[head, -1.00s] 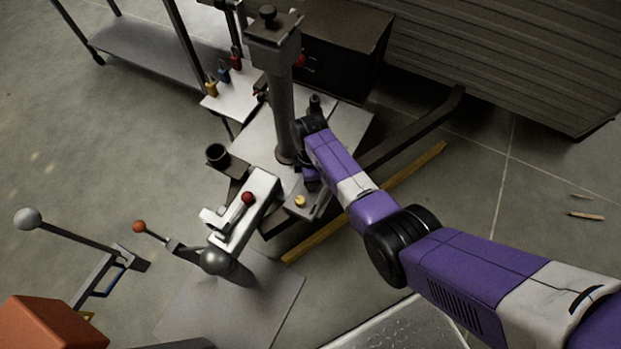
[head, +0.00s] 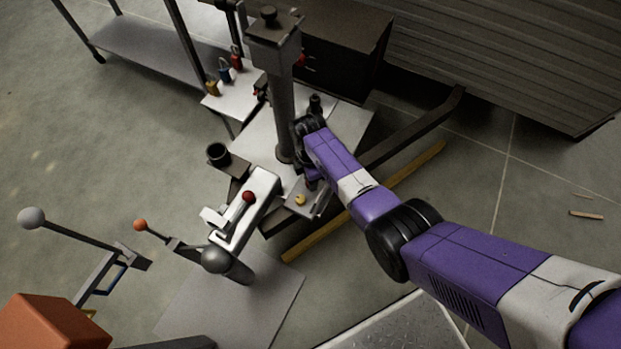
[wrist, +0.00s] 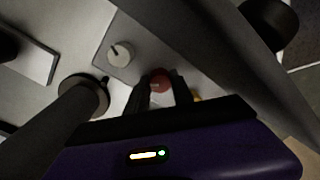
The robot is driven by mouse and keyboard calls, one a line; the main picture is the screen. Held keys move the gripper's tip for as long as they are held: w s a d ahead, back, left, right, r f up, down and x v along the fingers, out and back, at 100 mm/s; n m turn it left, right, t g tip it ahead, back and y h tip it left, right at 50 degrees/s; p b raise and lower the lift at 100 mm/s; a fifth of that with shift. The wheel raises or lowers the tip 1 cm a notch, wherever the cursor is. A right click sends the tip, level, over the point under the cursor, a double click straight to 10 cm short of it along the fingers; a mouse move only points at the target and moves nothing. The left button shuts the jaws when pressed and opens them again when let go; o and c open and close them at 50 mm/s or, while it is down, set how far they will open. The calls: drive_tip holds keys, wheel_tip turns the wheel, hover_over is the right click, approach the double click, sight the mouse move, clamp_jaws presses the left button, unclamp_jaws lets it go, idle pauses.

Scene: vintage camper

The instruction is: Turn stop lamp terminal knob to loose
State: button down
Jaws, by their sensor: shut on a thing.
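In the wrist view my gripper (wrist: 163,92) has its two dark fingers closed around a red round knob (wrist: 160,77), which shows between the fingertips. A white round knob (wrist: 120,53) with a dark pointer mark sits beside it on the same grey plate. A yellow knob (wrist: 197,98) is mostly hidden behind the right finger. In the head view the yellow knob (head: 300,199) sits on the small plate, and my wrist hides the red and white knobs. No label is readable, so I cannot tell from lettering which knob is the stop lamp terminal.
A thick dark post (head: 280,110) rises close beside my wrist. A white lever block with a red ball (head: 249,196) stands left of the plate, near a black cup (head: 217,154). A dark cabinet (head: 335,50) stands behind. Open floor lies to the right.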

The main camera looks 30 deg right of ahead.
drive_tip(key=c, duration=1.1)
unclamp_jaws()
drive_tip(key=shift+w+r+p, duration=0.15)
drive_tip(key=shift+r+p, duration=1.15)
drive_tip(key=shift+r, duration=2.6)
